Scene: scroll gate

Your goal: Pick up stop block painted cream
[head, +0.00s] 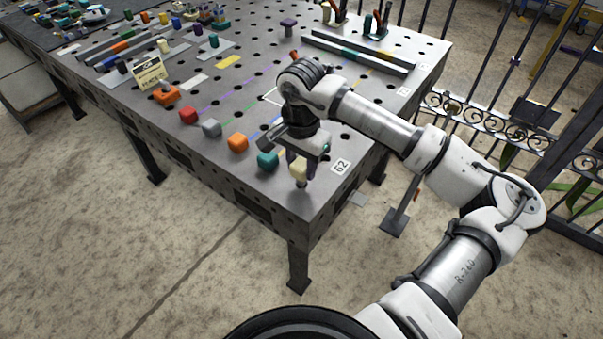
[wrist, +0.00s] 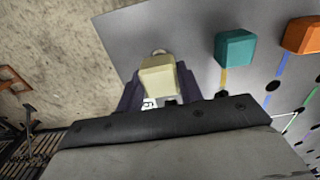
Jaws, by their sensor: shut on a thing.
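The cream stop block (head: 298,168) is at the near right corner of the metal table, at the end of the row of coloured blocks. My gripper (head: 305,172) is over this corner, pointing down, with its fingers on either side of the block. In the wrist view the cream block (wrist: 159,76) sits between the two dark fingers (wrist: 160,92), and the gripper is shut on it. I cannot tell whether the block still touches the table. Its lower part is partly hidden.
A teal block (head: 267,160) stands close by on the left, then an orange block (head: 238,143), a grey block (head: 211,128) and a red block (head: 188,115). A label reading 62 (head: 340,166) lies to the right. The table edge is just in front. A scroll gate (head: 500,125) stands at right.

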